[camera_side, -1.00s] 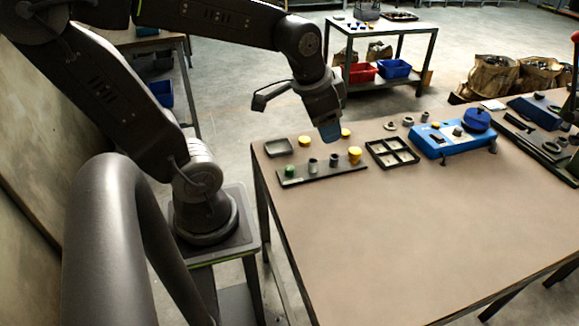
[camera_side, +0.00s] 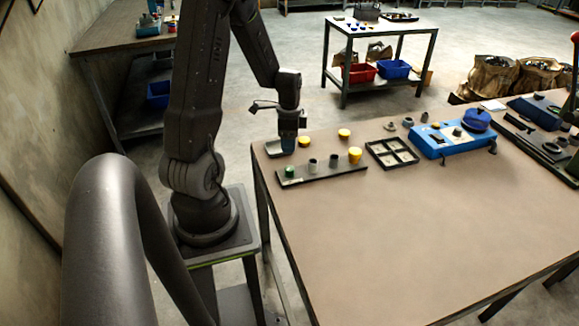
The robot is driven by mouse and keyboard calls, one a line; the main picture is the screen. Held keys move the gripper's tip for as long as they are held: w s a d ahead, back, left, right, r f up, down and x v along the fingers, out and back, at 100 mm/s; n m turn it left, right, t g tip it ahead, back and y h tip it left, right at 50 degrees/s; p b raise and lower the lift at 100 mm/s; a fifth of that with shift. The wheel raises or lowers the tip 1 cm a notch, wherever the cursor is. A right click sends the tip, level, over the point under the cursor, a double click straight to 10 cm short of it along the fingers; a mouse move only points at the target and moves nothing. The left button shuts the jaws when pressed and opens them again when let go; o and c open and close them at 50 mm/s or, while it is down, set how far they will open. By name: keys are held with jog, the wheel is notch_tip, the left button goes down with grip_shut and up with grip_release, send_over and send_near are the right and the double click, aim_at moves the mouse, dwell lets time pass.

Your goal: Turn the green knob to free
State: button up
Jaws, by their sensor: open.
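The green knob (camera_side: 290,171) is a small green-topped piece at the left end of a dark flat bar (camera_side: 322,176) on the brown table. Grey pieces and a yellow piece (camera_side: 354,155) stand along the same bar to its right. My gripper (camera_side: 288,149) points down just behind the green knob, over the small dark tray at the table's back left corner. It looks apart from the knob and holds nothing that I can see. Its fingertips are small and dark here. The knob's turn position is too small to tell.
Two yellow discs (camera_side: 344,133) lie behind the bar. The front and middle of the table (camera_side: 420,240) are clear.

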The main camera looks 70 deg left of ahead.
aim_at(289, 168)
notch_tip(289, 168, down, 10)
jog(key=shift+f, duration=0.15)
jog(key=shift+c, duration=0.5)
jog(key=c, duration=0.8)
